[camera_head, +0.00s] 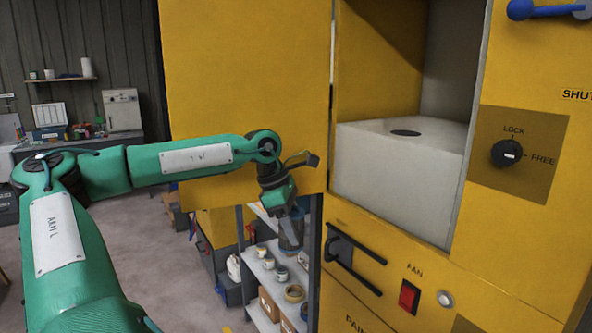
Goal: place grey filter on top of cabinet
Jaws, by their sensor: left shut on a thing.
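My left gripper (289,213) points down just in front of the lower edge of the open yellow door. It is shut on a dark grey-blue cylindrical thing (291,234), which looks like the grey filter; it is small and partly blends with the shelf behind. The yellow cabinet (537,222) fills the right side, and its top is out of view. Its open bay holds a pale box (395,178) with a dark round hole on its upper face. My right gripper is not in view.
The open yellow door (245,75) stands beside my left forearm. A shelf rack (262,275) with cups, tape and boxes is behind the gripper. The cabinet front has a black handle (352,262), a red fan switch (409,297) and a lock knob (506,153). Grey floor is free at left.

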